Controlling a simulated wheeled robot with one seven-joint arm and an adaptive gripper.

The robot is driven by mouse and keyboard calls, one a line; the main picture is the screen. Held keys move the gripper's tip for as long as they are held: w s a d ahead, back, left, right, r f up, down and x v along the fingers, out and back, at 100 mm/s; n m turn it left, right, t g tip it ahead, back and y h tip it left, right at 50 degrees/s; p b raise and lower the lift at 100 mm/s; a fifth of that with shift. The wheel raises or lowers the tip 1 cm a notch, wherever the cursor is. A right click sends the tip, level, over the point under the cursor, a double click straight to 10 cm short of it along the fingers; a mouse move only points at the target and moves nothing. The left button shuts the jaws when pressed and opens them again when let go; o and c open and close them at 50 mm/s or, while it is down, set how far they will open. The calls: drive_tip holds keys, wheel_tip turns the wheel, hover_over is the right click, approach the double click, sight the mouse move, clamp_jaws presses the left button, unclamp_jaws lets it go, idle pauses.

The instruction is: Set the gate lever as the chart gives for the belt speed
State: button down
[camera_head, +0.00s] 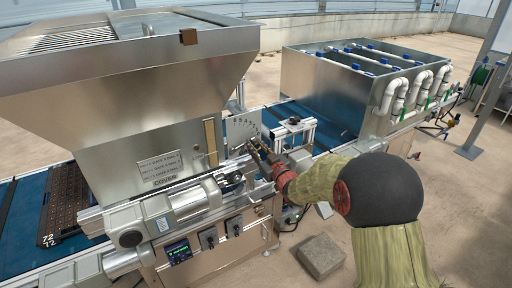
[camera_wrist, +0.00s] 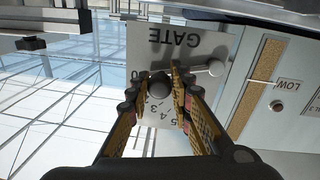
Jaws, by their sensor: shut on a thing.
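The gate plate (camera_wrist: 142,42) reads GATE upside down in the wrist view, with a row of numbers including 3, 4 and 5. In the head view the plate (camera_head: 240,121) stands right of the hopper. My gripper (camera_wrist: 156,82) is shut on the round grey knob of the gate lever (camera_wrist: 159,90), at the plate's face. The fingers and knob cover part of the scale, so the exact setting cannot be read. In the head view my gripper (camera_head: 252,146) hides the lever. The chart (camera_head: 159,164) on the machine front lists belt and gate lines, too small to read surely.
A belt display (camera_head: 178,252) glows below, beside knobs (camera_head: 209,238). A sight strip (camera_wrist: 256,84) with a LOW label stands beside the plate. A grey motor housing (camera_head: 160,215) lies in front. A seed tray (camera_head: 62,205) sits on the blue belt at left. A block (camera_head: 321,256) lies on the floor.

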idle(0.6)
drive_tip(key=n+b, duration=0.1)
drive_tip(key=r+n+b, duration=0.1)
drive_tip(key=b, duration=0.1)
drive_tip(key=shift+s+a+r+n+b, duration=0.15)
drive_tip(key=shift+a+r+n+b, duration=0.05)
drive_tip(key=shift+a+n+b, duration=0.1)
drive_tip(key=shift+s+a+r+n+b, duration=0.15)
drive_tip(key=shift+a+r+n+b, duration=0.05)
drive_tip(key=shift+r+n+b, duration=0.65)
drive_tip(key=shift+f, duration=0.15)
drive_tip(key=c, duration=1.6)
unclamp_jaws()
drive_tip(key=v, duration=1.2)
drive_tip(key=shift+f, duration=0.25)
